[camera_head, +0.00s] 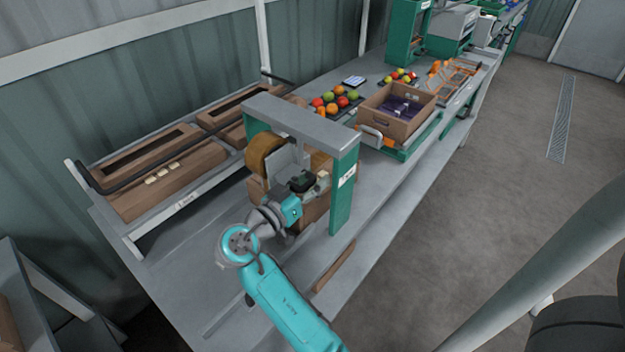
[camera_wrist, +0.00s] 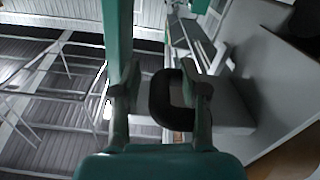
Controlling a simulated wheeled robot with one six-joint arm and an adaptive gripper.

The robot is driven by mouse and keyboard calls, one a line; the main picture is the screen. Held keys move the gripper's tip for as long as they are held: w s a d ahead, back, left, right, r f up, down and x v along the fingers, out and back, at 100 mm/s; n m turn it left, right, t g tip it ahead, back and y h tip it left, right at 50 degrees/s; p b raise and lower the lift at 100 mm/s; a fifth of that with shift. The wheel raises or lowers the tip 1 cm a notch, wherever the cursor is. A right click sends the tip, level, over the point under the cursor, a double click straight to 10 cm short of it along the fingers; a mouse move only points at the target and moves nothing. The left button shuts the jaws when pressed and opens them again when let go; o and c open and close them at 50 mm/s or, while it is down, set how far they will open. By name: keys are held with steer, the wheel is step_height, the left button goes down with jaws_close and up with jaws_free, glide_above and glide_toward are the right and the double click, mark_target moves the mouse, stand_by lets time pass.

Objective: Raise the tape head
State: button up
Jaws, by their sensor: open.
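The tape head (camera_head: 284,160) is a grey block with a brown tape roll (camera_head: 262,152), under a grey crossbeam on green posts (camera_head: 344,190). My gripper (camera_head: 302,182) is in front of it, below the crossbeam, and partly hides it. In the wrist view my gripper (camera_wrist: 160,92) is open, one finger at each side. A dark looped handle (camera_wrist: 158,102) shows between the fingers, nearer the right finger. Contact with it cannot be told. A brown carton (camera_head: 312,208) shows partly behind my gripper under the frame.
A rack with flat brown cartons (camera_head: 165,180) stands to the left along the wall. An open carton (camera_head: 398,112) with a purple lining sits further along the bench. The floor on the right (camera_head: 500,160) is clear.

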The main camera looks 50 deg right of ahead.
steer(key=shift+d, duration=0.1)
jaws_close()
steer(key=shift+r, duration=2.9)
jaws_free()
steer(key=a, duration=1.2)
steer(key=shift+s, duration=0.2)
